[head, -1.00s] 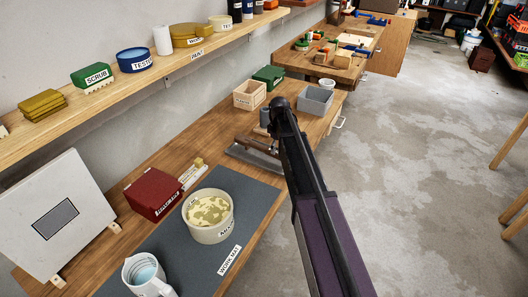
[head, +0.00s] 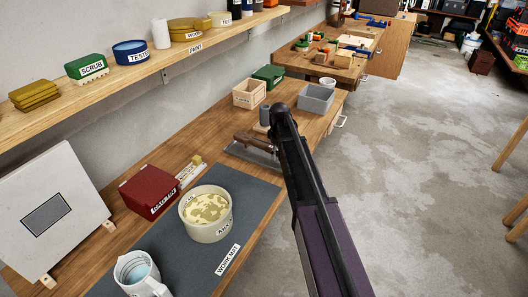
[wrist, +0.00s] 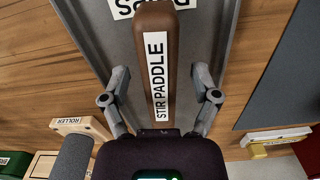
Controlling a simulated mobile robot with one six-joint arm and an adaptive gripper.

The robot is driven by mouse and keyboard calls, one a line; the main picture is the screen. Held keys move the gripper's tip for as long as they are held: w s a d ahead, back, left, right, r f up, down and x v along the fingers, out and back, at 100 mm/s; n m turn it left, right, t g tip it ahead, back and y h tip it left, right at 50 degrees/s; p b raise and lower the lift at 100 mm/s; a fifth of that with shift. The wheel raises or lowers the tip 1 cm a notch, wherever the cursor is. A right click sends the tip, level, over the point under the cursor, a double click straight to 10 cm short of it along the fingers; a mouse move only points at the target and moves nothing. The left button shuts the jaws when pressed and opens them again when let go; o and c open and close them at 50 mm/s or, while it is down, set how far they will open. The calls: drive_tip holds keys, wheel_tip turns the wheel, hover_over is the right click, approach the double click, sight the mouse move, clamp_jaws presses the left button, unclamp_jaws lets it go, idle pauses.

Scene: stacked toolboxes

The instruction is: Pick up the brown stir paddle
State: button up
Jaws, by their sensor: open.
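The brown stir paddle (wrist: 156,60), with a white STIR PADDLE label, lies over a grey tray (wrist: 208,35) in the wrist view. In the head view the paddle (head: 250,140) shows as a brown bar on the tray (head: 252,154), partly hidden by my arm. My gripper (wrist: 161,84) is open, with one finger on each side of the paddle and gaps between. Whether it is level with the paddle is hard to tell.
A mixing bucket (head: 206,213) and red box (head: 149,190) are nearer. A shelf (head: 150,72) runs along the wall.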

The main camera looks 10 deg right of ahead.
drive_tip(key=shift+f, duration=0.4)
idle(0.3)
clamp_jaws()
